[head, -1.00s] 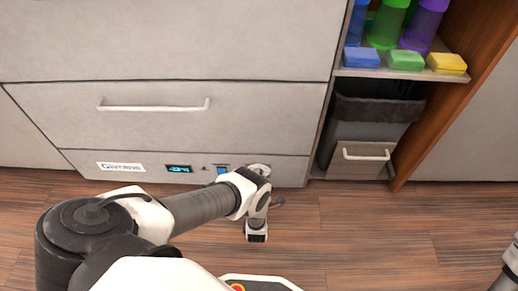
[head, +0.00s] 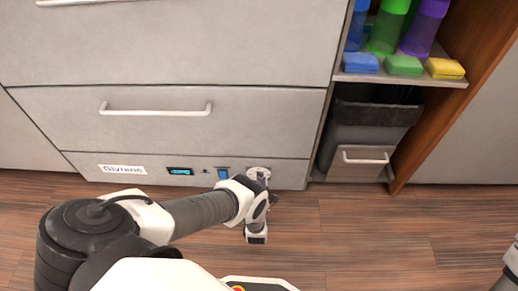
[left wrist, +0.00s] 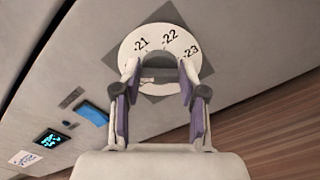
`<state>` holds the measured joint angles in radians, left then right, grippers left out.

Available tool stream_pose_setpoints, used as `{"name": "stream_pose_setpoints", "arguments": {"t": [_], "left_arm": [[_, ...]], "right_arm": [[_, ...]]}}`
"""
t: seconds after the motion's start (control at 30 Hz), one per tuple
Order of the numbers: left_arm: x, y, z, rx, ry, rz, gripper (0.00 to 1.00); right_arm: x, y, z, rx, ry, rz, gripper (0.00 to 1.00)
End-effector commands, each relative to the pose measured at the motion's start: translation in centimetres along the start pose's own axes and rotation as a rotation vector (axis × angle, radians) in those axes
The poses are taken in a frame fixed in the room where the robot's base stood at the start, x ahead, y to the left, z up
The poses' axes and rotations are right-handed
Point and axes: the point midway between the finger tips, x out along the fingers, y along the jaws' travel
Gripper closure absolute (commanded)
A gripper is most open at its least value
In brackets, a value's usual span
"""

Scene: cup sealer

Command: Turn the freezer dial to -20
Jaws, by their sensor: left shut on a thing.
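The freezer dial is a round white disc (left wrist: 155,42) on a grey square plate. In the left wrist view, the marks -21, -22 and -23 show along its far edge, with -22 near the top; the rest is hidden by the fingers. My left gripper (left wrist: 158,76) has its two purple-padded fingers on either side of the dial's middle knob and is shut on it. In the head view, my left gripper (head: 260,180) is at the low front panel, covering most of the dial. My right gripper is not clearly in view.
The lit display (head: 180,171) and a blue switch (head: 223,173) are left of the dial on the panel. A drawer handle (head: 155,108) is above. A grey bin (head: 368,140) stands to the right, under a shelf with sponges. The wooden floor is clear.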

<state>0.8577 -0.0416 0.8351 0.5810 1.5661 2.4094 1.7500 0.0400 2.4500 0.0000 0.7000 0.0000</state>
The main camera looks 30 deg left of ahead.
Motion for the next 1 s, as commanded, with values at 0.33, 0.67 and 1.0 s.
{"name": "stream_pose_setpoints", "arguments": {"t": [0.33,0.67,1.0], "left_arm": [[0.1,0.1,0.0,0.000,-0.001,0.002,0.32],[-1.0,-0.1,0.0,0.001,0.000,0.000,0.32],[-7.0,0.0,0.0,0.001,0.000,0.000,0.32]], "right_arm": [[0.0,0.0,0.0,0.000,0.000,0.000,1.00],[0.0,0.0,0.0,0.000,0.000,0.000,1.00],[0.0,0.0,0.0,0.000,0.000,0.000,1.00]]}}
